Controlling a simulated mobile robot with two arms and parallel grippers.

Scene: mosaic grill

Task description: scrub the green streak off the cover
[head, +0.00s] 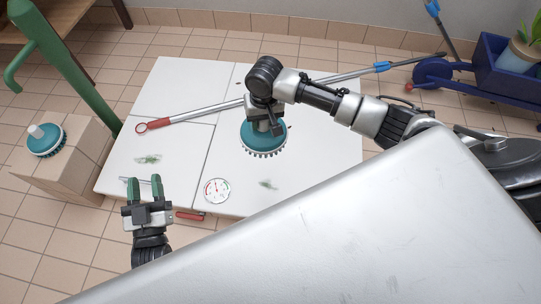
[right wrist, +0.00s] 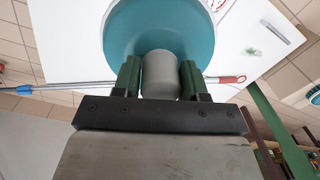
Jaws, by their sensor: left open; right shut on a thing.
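The cover (head: 222,140) is a white panelled top in the head view. One green streak (head: 148,159) lies on its left panel, and another green streak (head: 268,184) lies on the near right panel. My right gripper (head: 264,126) is shut on the grey handle (right wrist: 160,76) of a round teal scrub brush (head: 262,139). The brush is over the right part of the cover, behind the near right streak; I cannot tell if its bristles touch the surface. My left gripper (head: 145,181) is open and empty above the cover's near left edge, in front of the left streak.
A long rod (head: 205,110) with a red end lies across the cover. A round gauge (head: 217,190) sits near the front edge. Another teal brush (head: 45,141) stands on a wooden block (head: 62,165) at left, by a green post (head: 70,70). A blue cart (head: 497,75) is back right.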

